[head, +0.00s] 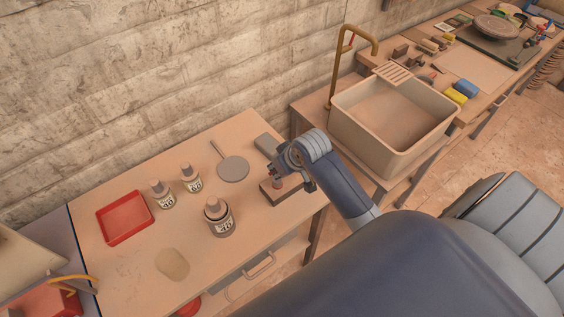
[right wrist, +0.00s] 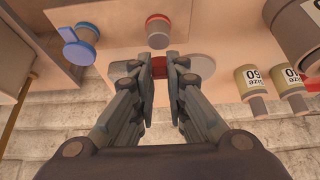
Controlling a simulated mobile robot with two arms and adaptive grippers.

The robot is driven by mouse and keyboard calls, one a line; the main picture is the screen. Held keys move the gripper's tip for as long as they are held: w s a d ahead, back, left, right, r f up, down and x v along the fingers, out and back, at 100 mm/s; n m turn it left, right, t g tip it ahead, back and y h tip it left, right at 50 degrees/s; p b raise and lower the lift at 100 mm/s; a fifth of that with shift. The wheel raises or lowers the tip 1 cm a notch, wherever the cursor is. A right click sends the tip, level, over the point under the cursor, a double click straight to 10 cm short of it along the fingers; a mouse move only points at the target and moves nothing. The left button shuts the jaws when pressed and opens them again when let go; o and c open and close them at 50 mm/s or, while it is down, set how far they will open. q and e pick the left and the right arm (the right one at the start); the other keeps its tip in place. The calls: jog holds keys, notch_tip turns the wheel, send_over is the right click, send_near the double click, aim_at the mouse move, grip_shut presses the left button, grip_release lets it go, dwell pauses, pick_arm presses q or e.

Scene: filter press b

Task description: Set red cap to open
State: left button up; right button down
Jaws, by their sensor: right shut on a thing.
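The red cap (right wrist: 159,67) shows as a small red piece between the fingertips of my right gripper (right wrist: 160,63) in the right wrist view. The gripper is shut on it, and the fingers hide its sides. A short cylinder with a red-rimmed top (right wrist: 158,32) stands just beyond the fingertips, apart from the held piece. In the head view my right gripper (head: 280,168) is over the right end of the table, above a small reddish cylinder (head: 277,183) at a dark block (head: 290,189). The held piece is not clear there. My left gripper is not in view.
A blue-topped part with a handle (right wrist: 78,47) stands left of the red-rimmed cylinder. A grey round paddle (head: 233,168), labelled bottles (head: 219,218) and a red tray (head: 125,218) are on the table (head: 115,265). A sink (head: 395,120) stands right of the table.

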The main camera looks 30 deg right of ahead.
jog(key=w+g, duration=0.1)
jog(key=g, duration=0.1)
jog(key=w+r+g, duration=0.1)
jog(key=shift+w+g, duration=0.2)
jog(key=shift+g, duration=0.2)
jog(key=w+g, duration=0.1)
jog(key=g, duration=0.2)
jog(key=shift+w+a+f+g+h, duration=0.2)
jog(key=shift+w+g+h, duration=0.1)
jog(key=shift+w, duration=0.1)
jog(key=c, duration=1.7)
grip_release()
jog(key=shift+f, duration=0.1)
jog(key=shift+o, duration=0.5)
jog(key=shift+w, duration=0.1)
